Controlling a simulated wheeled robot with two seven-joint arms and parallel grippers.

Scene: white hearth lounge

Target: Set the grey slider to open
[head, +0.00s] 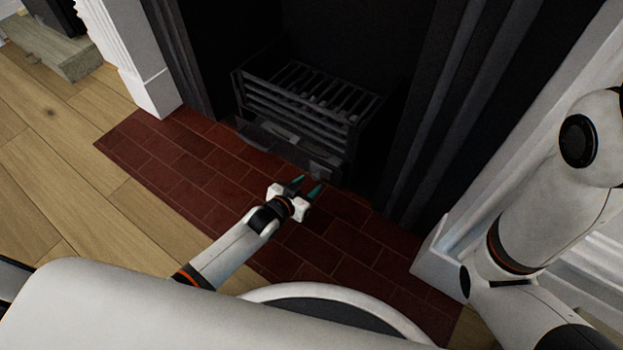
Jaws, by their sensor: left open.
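A dark metal fire grate (300,112) stands inside the black fireplace. A low grey part runs along its lower front, with a small grey block (322,168) at its right end; this may be the grey slider, but it is too dark and small to be sure. My left gripper (307,186) is open over the red tiled hearth, just in front of that block. Its two green-tipped fingers point toward the grate, with nothing seen between them. I cannot tell whether a fingertip touches the block. My right gripper is not in view.
The red brick hearth (190,170) lies flat and clear in front of the grate. White fireplace posts stand at left (150,85) and right (440,255). Wooden floor (50,150) is open at left. My right arm is close to the right post.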

